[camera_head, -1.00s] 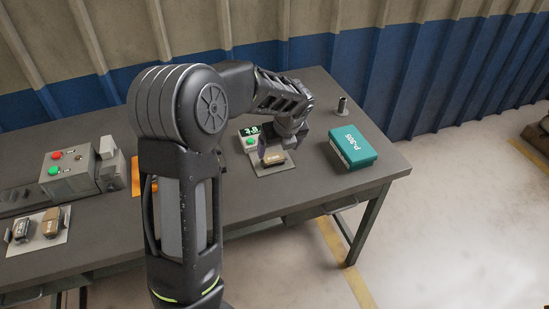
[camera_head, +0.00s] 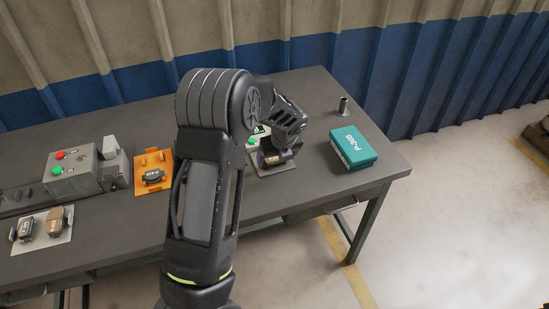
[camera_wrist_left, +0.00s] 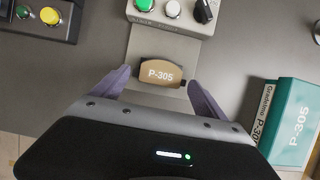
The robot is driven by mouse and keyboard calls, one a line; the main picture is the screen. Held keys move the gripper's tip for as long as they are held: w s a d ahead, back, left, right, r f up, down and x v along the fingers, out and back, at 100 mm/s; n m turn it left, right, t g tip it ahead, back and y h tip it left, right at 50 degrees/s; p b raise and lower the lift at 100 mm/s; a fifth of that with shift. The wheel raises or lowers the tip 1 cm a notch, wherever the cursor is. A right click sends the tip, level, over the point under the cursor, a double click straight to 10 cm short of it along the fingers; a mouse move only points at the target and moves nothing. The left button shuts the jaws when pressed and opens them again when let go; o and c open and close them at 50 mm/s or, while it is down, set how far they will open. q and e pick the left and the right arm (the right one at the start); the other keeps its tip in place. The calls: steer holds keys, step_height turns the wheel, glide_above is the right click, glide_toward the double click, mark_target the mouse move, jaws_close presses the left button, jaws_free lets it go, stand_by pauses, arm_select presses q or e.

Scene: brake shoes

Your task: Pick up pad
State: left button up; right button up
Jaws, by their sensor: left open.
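The tan pad marked P-305 (camera_wrist_left: 160,73) lies flat on the light plate of the scale (camera_wrist_left: 157,48), label up. In the head view the pad (camera_head: 272,159) is partly covered by my left gripper (camera_head: 276,152), which is down over the plate. In the left wrist view the open left gripper (camera_wrist_left: 160,92) has one purple finger on each side of the pad's near part, with gaps visible. Its fingers do not close on the pad. My right gripper is not in view.
A teal P-305 box (camera_head: 353,147) stands right of the scale, and a small metal cup (camera_head: 343,106) behind it. Left are an orange fixture (camera_head: 141,187) holding a dark pad, a control box (camera_head: 72,172) with buttons, and a light mat (camera_head: 33,245) with two pads.

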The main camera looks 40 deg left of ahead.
mark_target(276, 161)
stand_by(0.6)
arm_select(q)
steer(key=c, duration=1.3)
step_height(276, 161, up, 10)
steer(key=shift+r+b, duration=0.1)
steer(key=shift+b, duration=0.4)
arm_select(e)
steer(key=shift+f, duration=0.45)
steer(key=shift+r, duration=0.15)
